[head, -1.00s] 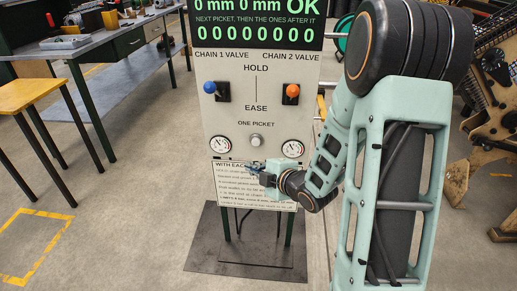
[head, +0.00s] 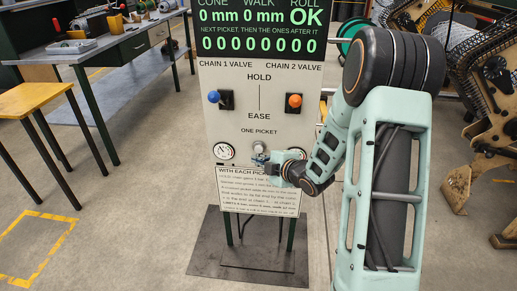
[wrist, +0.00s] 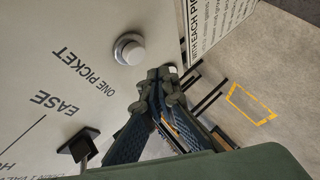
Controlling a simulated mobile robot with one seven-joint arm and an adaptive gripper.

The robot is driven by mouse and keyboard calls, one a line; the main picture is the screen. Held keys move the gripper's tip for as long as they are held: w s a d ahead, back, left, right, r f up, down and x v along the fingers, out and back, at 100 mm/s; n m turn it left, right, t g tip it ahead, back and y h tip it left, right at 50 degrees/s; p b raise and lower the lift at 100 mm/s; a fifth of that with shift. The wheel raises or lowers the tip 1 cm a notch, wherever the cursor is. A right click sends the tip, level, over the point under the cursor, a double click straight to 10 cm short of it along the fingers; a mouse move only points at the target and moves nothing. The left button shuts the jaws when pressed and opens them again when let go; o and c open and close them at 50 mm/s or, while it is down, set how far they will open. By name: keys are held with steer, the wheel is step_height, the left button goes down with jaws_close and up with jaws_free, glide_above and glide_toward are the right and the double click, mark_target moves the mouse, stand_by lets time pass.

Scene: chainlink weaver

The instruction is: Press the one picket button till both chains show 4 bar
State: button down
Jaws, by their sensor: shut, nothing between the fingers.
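The control panel (head: 225,130) stands upright in front of me. Its round pale ONE PICKET button (head: 258,146) sits low in the middle and also shows in the wrist view (wrist: 129,49). My gripper (head: 258,159) is shut and empty, with its fingertips just below the button. In the wrist view the shut fingertips (wrist: 163,73) are beside the button, with a visible gap. The left gauge (head: 223,151) is too small to read. The right gauge is largely hidden by my gripper and wrist. The display (head: 257,30) shows 0 mm, 0 mm, OK and a row of zeros.
A blue-knobbed valve lever (head: 214,96) and an orange-knobbed one (head: 294,100) stick out above the button. A printed instruction card (head: 235,190) is below. A yellow stool (head: 35,93) and a workbench (head: 100,45) stand left. Floor between is clear.

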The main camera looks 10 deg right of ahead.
mark_target(259, 149)
steer(key=shift+w+d, duration=0.25)
steer(key=shift+w, duration=0.55)
steer(key=shift+w, duration=0.1)
stand_by(0.8)
steer(key=shift+w+d, duration=0.15)
steer(key=shift+w, duration=0.15)
